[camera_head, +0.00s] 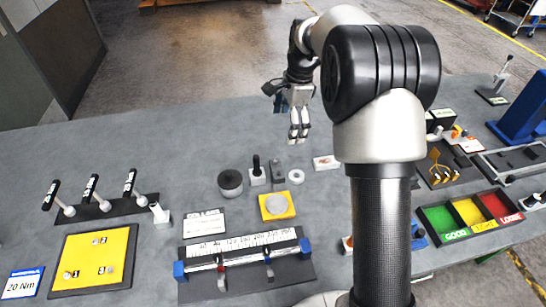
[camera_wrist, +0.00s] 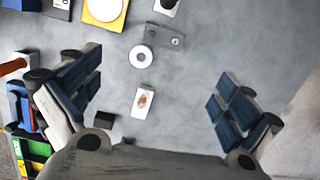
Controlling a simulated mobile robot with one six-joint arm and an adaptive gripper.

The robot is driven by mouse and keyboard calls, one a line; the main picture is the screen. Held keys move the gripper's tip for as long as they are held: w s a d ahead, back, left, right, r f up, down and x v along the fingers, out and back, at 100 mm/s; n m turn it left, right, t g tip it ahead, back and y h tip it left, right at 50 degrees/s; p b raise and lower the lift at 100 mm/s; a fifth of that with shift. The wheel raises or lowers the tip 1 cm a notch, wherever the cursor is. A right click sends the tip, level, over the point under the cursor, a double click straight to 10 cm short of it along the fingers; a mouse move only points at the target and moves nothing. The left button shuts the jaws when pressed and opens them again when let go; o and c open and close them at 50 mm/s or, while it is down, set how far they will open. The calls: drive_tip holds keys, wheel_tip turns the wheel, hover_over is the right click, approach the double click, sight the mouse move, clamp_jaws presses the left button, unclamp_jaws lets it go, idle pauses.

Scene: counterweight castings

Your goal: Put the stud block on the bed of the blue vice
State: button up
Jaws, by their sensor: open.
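A small white block with an upright black stud (camera_head: 257,172), which looks like the stud block, stands on the grey bench left of a flat grey bracket. In the wrist view its white base (camera_wrist: 166,6) is cut by the top edge. A blue fixture (camera_wrist: 17,104) at the left edge of the wrist view may be the blue vice; my arm hides most of it in the head view, and its bed is not clear. My gripper (camera_head: 299,138) is open and empty above the bench, beyond the block and to its right. Its fingers (camera_wrist: 155,80) are spread wide.
The grey bracket (camera_head: 278,172), a white ring (camera_head: 296,176) and a white card (camera_head: 326,163) lie near the block. A dark cylinder (camera_head: 230,182) stands left of it. A yellow plate (camera_head: 290,214) lies in front. A large blue fixture (camera_head: 526,115) stands far right. The back left bench is clear.

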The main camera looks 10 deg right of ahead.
sight(277, 168)
drive_tip(key=shift+m, duration=0.5)
drive_tip(key=f+b, duration=0.2)
drive_tip(key=f, duration=0.4)
drive_tip(key=w+a+f+b, duration=0.1)
drive_tip(key=f+b, duration=0.1)
drive_tip(key=f, duration=0.5)
drive_tip(key=a+f+b, duration=0.1)
drive_tip(key=f+b, duration=0.1)
drive_tip(key=f, duration=0.4)
drive_tip(key=shift+w+a+f, duration=0.2)
drive_tip(key=shift+f, duration=0.05)
drive_tip(key=shift+c, duration=0.3)
drive_tip(key=c, duration=1.5)
drive_tip(key=shift+r, duration=0.2)
drive_tip(key=shift+c, duration=1.1)
